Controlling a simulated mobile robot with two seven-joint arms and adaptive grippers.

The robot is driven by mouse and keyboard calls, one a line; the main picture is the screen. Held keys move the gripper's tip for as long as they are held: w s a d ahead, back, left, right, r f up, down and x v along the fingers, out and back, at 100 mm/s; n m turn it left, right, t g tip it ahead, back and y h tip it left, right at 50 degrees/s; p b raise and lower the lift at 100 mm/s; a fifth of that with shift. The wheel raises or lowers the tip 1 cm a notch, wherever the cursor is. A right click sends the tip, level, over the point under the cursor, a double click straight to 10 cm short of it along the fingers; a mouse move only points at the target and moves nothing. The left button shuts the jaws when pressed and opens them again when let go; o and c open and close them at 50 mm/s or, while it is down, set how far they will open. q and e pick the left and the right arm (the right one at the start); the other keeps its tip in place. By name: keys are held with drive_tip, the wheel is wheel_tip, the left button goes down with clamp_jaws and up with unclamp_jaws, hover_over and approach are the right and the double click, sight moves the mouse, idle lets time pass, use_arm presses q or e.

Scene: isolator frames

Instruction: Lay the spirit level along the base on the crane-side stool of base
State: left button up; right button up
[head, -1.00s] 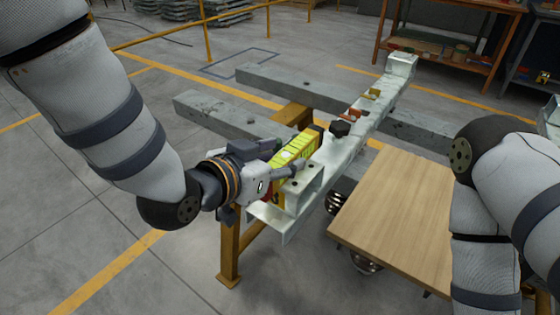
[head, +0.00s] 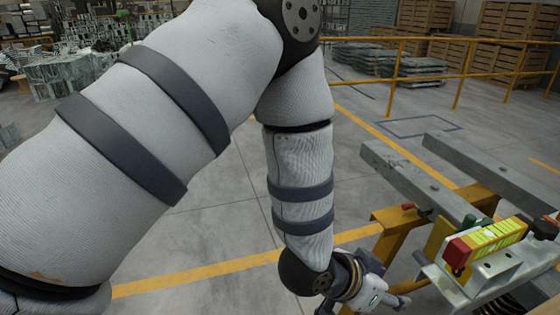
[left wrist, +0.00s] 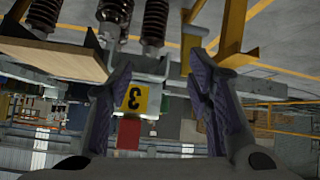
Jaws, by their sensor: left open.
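The spirit level (head: 497,236), yellow-green with a red end, lies along the near end of the grey metal base (head: 478,280) at the right of the head view. My left gripper (head: 398,301) is to its left and a little nearer, apart from it and empty. In the left wrist view my left gripper (left wrist: 163,85) is open. The far part of the base is cut off in the head view. My right gripper is out of view.
A yellow trestle (head: 392,222) and grey beams (head: 412,180) stand beside the base. Dark ribbed insulators (left wrist: 155,22) and a wooden board (left wrist: 55,55) show in the left wrist view. Open floor (head: 225,228) lies left of the trestle. A yellow railing (head: 450,70) is behind.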

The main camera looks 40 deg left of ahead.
use_arm(q)
drive_tip(key=s+a+f+n+g+y, duration=0.25)
drive_tip(key=s+a+f, duration=0.25)
drive_tip(key=s+f, duration=0.25)
drive_tip(key=s+a+f+n+g+y, duration=0.1)
drive_tip(key=s+a+f+g, duration=0.25)
drive_tip(key=s+f, duration=0.35)
drive_tip(key=s+a+f+g, duration=0.1)
drive_tip(key=s+a, duration=0.1)
drive_tip(key=s, duration=0.3)
drive_tip(key=s+a+n+g+y, duration=0.1)
drive_tip(key=s+a, duration=0.2)
drive_tip(key=s, duration=0.3)
drive_tip(key=s+a+f+g, duration=0.1)
drive_tip(key=s+a, duration=0.1)
drive_tip(key=s, duration=0.3)
drive_tip(key=shift+s+a+f+g, duration=0.25)
drive_tip(key=shift+s+f+g, duration=0.05)
drive_tip(key=shift+s, duration=0.1)
drive_tip(key=shift+y, duration=0.25)
